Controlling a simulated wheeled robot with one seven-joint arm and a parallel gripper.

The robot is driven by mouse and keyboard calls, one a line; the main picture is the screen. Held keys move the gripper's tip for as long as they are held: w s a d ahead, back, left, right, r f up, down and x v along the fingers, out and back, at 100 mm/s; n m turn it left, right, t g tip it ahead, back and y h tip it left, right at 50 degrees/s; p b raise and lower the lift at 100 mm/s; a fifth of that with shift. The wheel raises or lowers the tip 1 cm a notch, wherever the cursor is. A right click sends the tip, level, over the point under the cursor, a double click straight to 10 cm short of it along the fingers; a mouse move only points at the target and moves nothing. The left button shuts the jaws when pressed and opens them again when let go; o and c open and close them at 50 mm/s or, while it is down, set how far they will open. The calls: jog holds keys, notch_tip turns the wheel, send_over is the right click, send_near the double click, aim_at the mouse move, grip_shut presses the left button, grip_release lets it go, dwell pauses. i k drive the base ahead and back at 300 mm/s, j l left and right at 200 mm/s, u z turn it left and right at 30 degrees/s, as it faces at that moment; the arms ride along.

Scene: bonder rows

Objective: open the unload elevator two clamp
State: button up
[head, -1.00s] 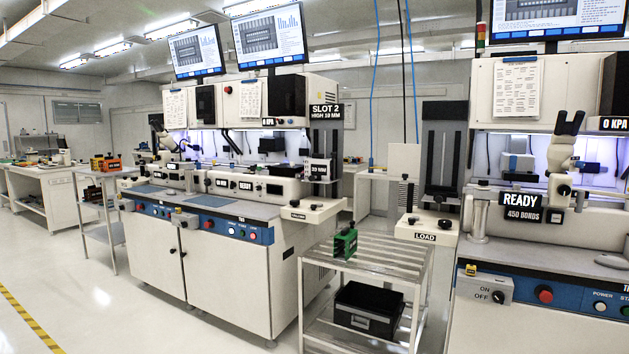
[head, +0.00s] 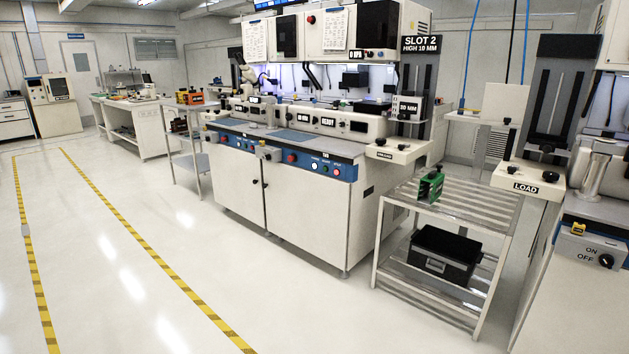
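The unload elevator (head: 397,149) is a pale shelf on the right end of the middle machine, with small black knobs on top and an unload label on its front. A dark upright column (head: 414,88) rises behind it under a "SLOT 2 HIGH 10 MM" sign (head: 421,45). A "20 MM" block (head: 407,108) sits against the column. Which part is the clamp is too small to tell, and so is whether it is open or shut. My gripper is not in view.
A steel rack (head: 470,204) with a green magazine (head: 430,186) on top and a black bin (head: 444,255) below stands right of the machine (head: 300,207). A load shelf (head: 527,180) is farther right. Open floor (head: 160,250) with yellow-black lines lies at left and front.

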aim_at(402, 115)
jog(key=i, duration=2.4)
jog(key=i+z, duration=0.15)
jog(key=i, duration=0.45)
jog(key=i+j+z, duration=0.1)
jog(key=i, duration=0.5)
jog(key=i+j+z, duration=0.15)
jog(key=i, duration=0.45)
jog(key=j, duration=0.1)
